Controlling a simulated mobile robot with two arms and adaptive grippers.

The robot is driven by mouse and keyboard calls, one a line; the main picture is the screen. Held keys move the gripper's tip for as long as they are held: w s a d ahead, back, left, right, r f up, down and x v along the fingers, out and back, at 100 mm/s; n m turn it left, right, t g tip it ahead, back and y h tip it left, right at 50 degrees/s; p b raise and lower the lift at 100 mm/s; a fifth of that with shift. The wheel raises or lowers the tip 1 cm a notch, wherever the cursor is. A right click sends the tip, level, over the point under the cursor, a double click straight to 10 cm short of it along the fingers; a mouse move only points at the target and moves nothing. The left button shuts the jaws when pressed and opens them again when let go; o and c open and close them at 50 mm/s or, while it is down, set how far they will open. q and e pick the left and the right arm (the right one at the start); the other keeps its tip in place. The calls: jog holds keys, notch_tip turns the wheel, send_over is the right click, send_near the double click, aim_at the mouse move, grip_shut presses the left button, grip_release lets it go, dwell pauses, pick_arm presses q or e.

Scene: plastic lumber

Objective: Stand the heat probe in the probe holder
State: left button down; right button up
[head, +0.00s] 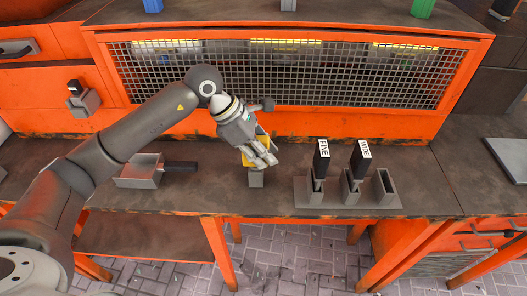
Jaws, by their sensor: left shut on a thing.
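My left gripper (266,158) is over the middle of the workbench, pointing down, with its fingers shut on a yellow thing (246,158) that they partly cover. This may be the heat probe. A grey rack (340,205) stands to the right. Two of its slots hold black-handled tools, labelled FINE (321,160) and apparently WIDE (359,162); its right slot (385,187) looks empty. My right gripper is not in view.
A grey scoop or tray (138,172) with a black handle lies on the bench to the left. A grey bracket (84,103) with a black-topped piece is on the orange front. A wire mesh panel (300,75) stands behind. Bare bench lies between gripper and rack.

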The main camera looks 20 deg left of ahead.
pick_arm(q)
jog(key=c, duration=1.2)
grip_release()
jog(key=shift+o, duration=0.2)
